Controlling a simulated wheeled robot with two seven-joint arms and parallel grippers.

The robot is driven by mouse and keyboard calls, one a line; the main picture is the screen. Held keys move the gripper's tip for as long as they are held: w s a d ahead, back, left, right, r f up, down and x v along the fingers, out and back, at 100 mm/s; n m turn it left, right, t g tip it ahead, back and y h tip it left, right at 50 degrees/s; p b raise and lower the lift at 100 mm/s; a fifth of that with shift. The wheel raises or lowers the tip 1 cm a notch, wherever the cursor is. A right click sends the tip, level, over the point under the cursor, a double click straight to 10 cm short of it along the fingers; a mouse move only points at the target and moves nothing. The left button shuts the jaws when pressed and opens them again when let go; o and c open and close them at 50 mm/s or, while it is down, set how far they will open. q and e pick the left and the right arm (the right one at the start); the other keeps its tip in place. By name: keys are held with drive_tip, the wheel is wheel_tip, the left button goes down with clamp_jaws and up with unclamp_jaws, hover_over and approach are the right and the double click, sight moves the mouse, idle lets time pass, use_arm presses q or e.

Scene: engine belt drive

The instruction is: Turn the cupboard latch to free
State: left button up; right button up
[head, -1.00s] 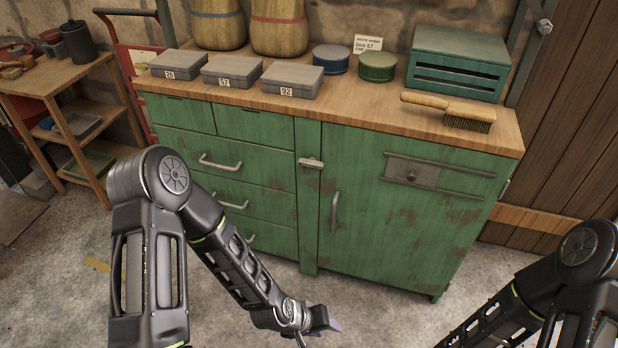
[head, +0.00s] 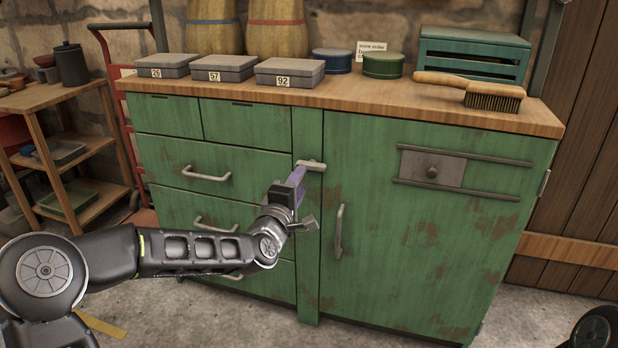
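The cupboard latch (head: 312,165) is a small pale metal bar on the narrow green post left of the cupboard door (head: 415,225). It lies about level, its right end at the door's edge. My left gripper (head: 297,178) is in front of the post, its purple fingertip part just below and left of the latch. The fingertip overlaps the latch's left end in the picture; I cannot tell whether they touch. The fingers overlap from this side, so their opening is unclear. My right gripper is out of view.
Drawers with handles (head: 206,174) are on the left. Grey boxes (head: 290,72), tins (head: 383,65) and a brush (head: 490,95) stand on the worktop (head: 400,103).

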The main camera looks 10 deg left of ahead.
sight(310, 168)
use_arm(q)
drive_tip(key=w, duration=0.2)
drive_tip(key=w+b, duration=0.1)
drive_tip(key=w, duration=0.4)
drive_tip(key=shift+w+d+f, duration=0.1)
drive_tip(key=shift+w+d, duration=0.2)
drive_tip(key=shift+w, duration=0.1)
clamp_jaws()
idle(0.4)
